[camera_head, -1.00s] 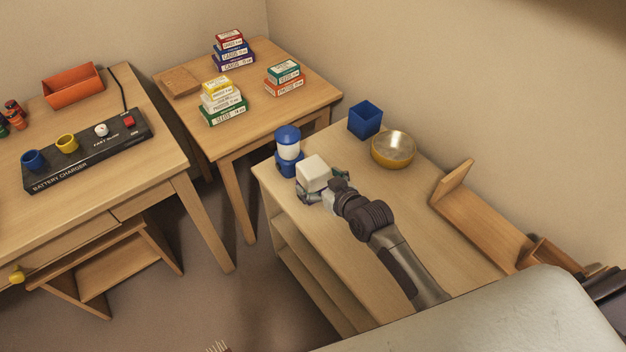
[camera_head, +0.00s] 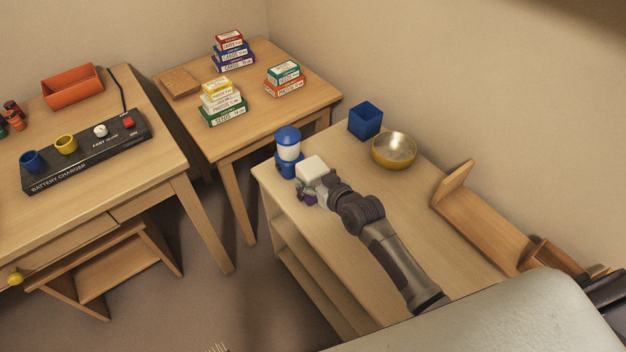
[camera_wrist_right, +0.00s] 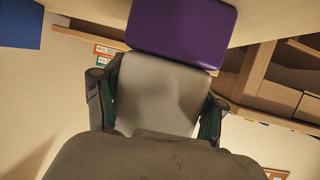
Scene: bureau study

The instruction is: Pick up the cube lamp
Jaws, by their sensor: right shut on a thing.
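The cube lamp, a pale white cube (camera_head: 312,168) with a purple end (camera_head: 311,199), is above the left end of the low cabinet top. My right gripper (camera_head: 312,188) is shut on it. In the right wrist view the lamp's pale body (camera_wrist_right: 165,95) sits between the two fingers of the right gripper (camera_wrist_right: 158,105), with its purple end (camera_wrist_right: 182,30) beyond them. I cannot tell clearly how far the lamp is from the cabinet top. My left gripper is not in view.
A blue-and-white lantern (camera_head: 288,150) stands very close behind the lamp. A blue open box (camera_head: 365,120) and a yellow bowl (camera_head: 394,150) stand further back on the cabinet top (camera_head: 400,215). A wooden rack (camera_head: 480,225) lies at the right. The cabinet's middle is clear.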

